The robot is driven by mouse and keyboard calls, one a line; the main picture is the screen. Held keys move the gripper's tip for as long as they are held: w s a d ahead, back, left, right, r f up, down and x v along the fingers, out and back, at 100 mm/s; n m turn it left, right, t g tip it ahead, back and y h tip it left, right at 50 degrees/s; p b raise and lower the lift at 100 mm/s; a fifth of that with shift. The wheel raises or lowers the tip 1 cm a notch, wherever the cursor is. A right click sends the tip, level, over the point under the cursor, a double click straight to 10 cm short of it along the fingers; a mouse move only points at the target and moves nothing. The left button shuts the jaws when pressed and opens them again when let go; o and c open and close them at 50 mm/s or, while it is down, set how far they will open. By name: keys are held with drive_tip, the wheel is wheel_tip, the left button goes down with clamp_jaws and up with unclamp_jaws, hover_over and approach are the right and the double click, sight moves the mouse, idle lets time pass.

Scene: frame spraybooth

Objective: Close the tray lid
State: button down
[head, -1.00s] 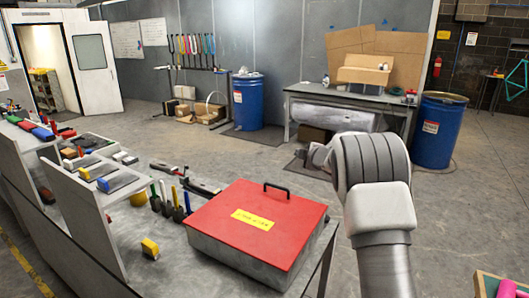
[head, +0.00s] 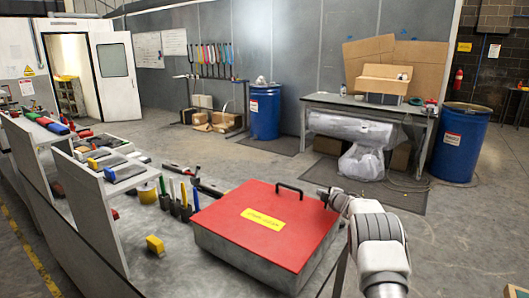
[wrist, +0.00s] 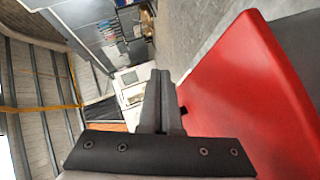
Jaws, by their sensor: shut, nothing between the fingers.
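The grey metal tray (head: 228,254) stands on the workbench. Its red lid (head: 240,215) lies flat over it and appears down on the rim. The lid has a black handle (head: 289,188) near its far edge and a yellow label (head: 263,219). My gripper (head: 326,193) is by the far right corner of the lid; its fingertips are hard to make out there, and I cannot tell whether they touch the lid. In the wrist view my gripper (wrist: 160,76) is shut and empty, with the red lid (wrist: 240,95) close on its right.
Screwdrivers (head: 185,196) and a yellow block (head: 155,244) sit left of the tray on the bench. A grey shelf (head: 95,205) with small items stands further left. Behind are a blue barrel (head: 264,113) and a table (head: 365,104). Open floor lies beyond the bench.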

drive_tip(key=shift+w+f, duration=0.1)
drive_tip(key=shift+f, duration=0.65)
drive_tip(key=shift+d, duration=0.1)
